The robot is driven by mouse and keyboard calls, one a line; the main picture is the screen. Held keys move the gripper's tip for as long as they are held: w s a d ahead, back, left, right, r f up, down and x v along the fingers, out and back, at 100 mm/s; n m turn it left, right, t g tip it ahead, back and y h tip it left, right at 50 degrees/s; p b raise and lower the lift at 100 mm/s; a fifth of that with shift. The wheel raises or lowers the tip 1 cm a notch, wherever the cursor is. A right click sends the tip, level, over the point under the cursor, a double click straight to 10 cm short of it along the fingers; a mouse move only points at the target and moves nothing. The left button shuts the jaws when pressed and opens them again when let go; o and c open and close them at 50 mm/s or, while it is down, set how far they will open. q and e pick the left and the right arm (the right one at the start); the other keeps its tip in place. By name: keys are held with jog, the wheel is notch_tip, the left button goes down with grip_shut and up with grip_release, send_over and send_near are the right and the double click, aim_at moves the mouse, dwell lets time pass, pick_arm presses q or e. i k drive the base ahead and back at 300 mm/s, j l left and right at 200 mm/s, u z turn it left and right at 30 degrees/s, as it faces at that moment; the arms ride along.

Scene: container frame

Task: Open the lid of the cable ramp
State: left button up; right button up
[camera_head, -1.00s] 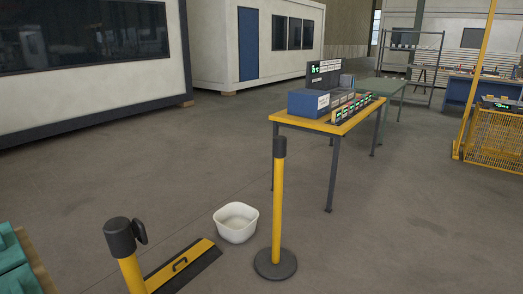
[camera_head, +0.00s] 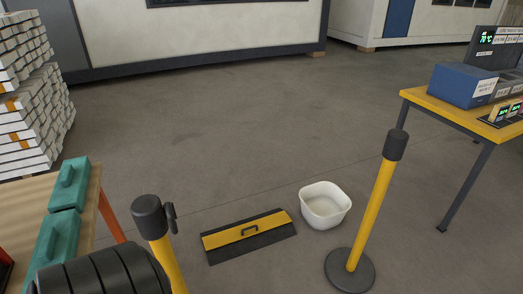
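The cable ramp (camera_head: 248,237) lies on the floor at the lower middle of the head view. It is a long, low black ramp set slightly aslant. Its yellow lid (camera_head: 223,238) lies flat along the top and looks closed. Neither of my grippers can be made out in this view, so nothing shows touching the ramp.
A white tub (camera_head: 325,205) stands right of the ramp. Yellow posts with black tops stand left (camera_head: 163,250) and right (camera_head: 372,212). Teal cases (camera_head: 67,185) lie on a wooden table at left. A yellow-topped table (camera_head: 445,106) is at right. The floor behind the ramp is clear.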

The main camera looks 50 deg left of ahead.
aim_at(216, 240)
jog(key=i+u, duration=0.7)
jog(key=i+l+u, duration=0.15)
jog(key=i+u, duration=0.2)
jog(key=i, duration=0.15)
